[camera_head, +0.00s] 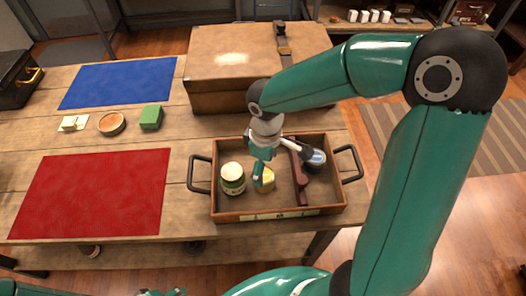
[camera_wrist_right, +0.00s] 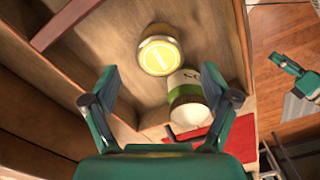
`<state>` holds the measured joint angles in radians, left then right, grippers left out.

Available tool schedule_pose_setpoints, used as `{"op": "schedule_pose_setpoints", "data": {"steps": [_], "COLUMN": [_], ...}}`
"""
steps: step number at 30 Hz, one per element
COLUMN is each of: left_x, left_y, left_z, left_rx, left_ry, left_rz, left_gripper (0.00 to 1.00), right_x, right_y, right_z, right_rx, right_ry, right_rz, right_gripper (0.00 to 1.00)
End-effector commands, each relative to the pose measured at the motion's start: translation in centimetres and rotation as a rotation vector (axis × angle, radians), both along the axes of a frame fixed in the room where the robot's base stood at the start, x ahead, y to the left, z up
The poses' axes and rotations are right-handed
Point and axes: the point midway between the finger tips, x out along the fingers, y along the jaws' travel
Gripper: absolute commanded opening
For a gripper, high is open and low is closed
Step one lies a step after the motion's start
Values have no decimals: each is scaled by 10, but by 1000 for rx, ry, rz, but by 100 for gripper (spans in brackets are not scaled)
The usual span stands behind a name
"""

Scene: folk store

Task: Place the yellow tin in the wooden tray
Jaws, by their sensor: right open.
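The yellow tin (camera_head: 265,184) is inside the wooden tray (camera_head: 222,216), right beside a jar with a green label and pale lid (camera_head: 233,171). The wrist view shows the round yellow lid of the tin (camera_wrist_right: 158,55) and the jar (camera_wrist_right: 190,98) close to it. My right gripper (camera_head: 278,165) is over the tray, next to the tin, and partly covers it in the head view. In the wrist view its fingers (camera_wrist_right: 158,82) are spread, with nothing gripped between them. Part of my left gripper (camera_wrist_right: 299,76) shows at the right edge of the wrist view; its jaw state is unclear.
A dark red bar (camera_head: 299,178) crosses the tray, with a blue-and-white tin (camera_head: 315,160) to its right. A large brown case (camera_head: 225,72) stands behind. Red (camera_head: 92,192) and blue (camera_head: 119,82) mats lie left, with a green box (camera_head: 151,117) between them.

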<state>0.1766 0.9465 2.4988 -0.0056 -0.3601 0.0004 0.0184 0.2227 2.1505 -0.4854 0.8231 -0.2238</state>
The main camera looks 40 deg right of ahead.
Motion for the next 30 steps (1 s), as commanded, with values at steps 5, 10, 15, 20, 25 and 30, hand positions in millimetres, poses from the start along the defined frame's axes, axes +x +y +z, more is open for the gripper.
{"op": "schedule_pose_setpoints", "data": {"steps": [5,10,15,20,25,30], "left_x": [0,0,0,0,0,0], "left_y": [0,0,0,0,0,0], "left_z": [2,3,3,3,3,6], "left_rx": [0,0,0,0,0,0], "left_ry": [0,0,0,0,0,0], "left_rz": [0,0,0,0,0,0], "left_gripper": [58,58,58,58,58,58], "right_x": [1,1,0,0,0,0], "right_y": [0,0,0,0,0,0], "right_z": [36,55,61,61,61,64], "right_rx": [0,0,-1,-1,-1,-1], "right_ry": [-4,-2,1,1,1,1], "right_rz": [2,1,2,2,2,2], "right_gripper": [86,86,86,86,86,86]}}
